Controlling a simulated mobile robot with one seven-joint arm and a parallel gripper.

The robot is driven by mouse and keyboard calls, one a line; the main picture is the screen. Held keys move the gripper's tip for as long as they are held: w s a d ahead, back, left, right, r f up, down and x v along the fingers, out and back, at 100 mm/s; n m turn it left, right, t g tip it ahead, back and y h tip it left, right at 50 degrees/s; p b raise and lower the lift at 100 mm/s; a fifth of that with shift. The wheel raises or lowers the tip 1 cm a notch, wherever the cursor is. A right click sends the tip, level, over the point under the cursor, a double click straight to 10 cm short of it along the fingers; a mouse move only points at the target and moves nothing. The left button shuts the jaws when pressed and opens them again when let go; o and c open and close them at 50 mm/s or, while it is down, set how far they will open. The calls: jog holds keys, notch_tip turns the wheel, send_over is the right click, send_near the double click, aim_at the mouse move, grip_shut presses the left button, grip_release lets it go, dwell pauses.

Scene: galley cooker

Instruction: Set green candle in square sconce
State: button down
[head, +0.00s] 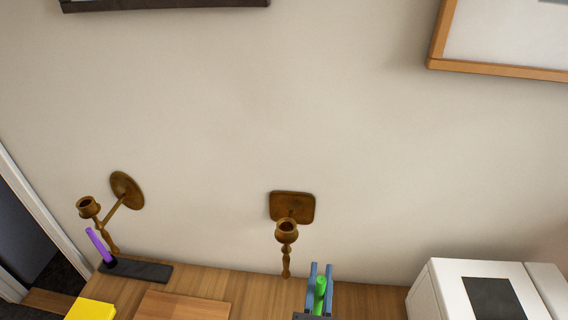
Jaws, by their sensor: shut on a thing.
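The square sconce (292,207) is brass-brown, fixed to the wall near the middle of the head view. Its cup (287,228) is held out in front of the square plate, and its opening looks empty. My gripper (320,278) is at the bottom, below and right of the cup, with blue fingers. It is shut on the green candle (320,292), which stands roughly upright between the fingers. The candle's lower part is hidden by the gripper. The candle is apart from the sconce.
A round-plate sconce (126,190) with an empty-looking cup is on the wall at left. A purple candle (98,244) leans in a black holder (147,272) on the wooden counter (262,290). A yellow block (91,309), a wooden board (183,306) and a white appliance (445,290) stand around.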

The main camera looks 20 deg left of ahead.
jog(key=w+a+r+n+g+y+p, duration=0.1)
jog(key=w+a+r+n+y+p, duration=0.1)
jog(key=r, duration=0.7)
jog(key=w+a+r+n+g+y+p, duration=0.2)
jog(key=a+r+y+p, duration=0.2)
jog(key=r, duration=0.6)
jog(key=w+a+r+n+g+y+p, duration=0.1)
jog(key=a+r+n+g+y+p, duration=0.1)
jog(key=r+p, duration=0.4)
notch_tip(320, 180, up, 3)
jog(key=a+y, duration=0.1)
jog(key=a, duration=0.1)
jog(key=shift+w+a+r+n, duration=0.15)
jog(key=shift+w+a+n, duration=0.25)
jog(key=shift+s, duration=0.15)
jog(key=shift+r, duration=0.1)
notch_tip(320, 180, down, 8)
jog(key=b, duration=0.4)
jog(key=shift+b, duration=0.35)
jog(key=shift+f, duration=0.3)
dwell(0.5)
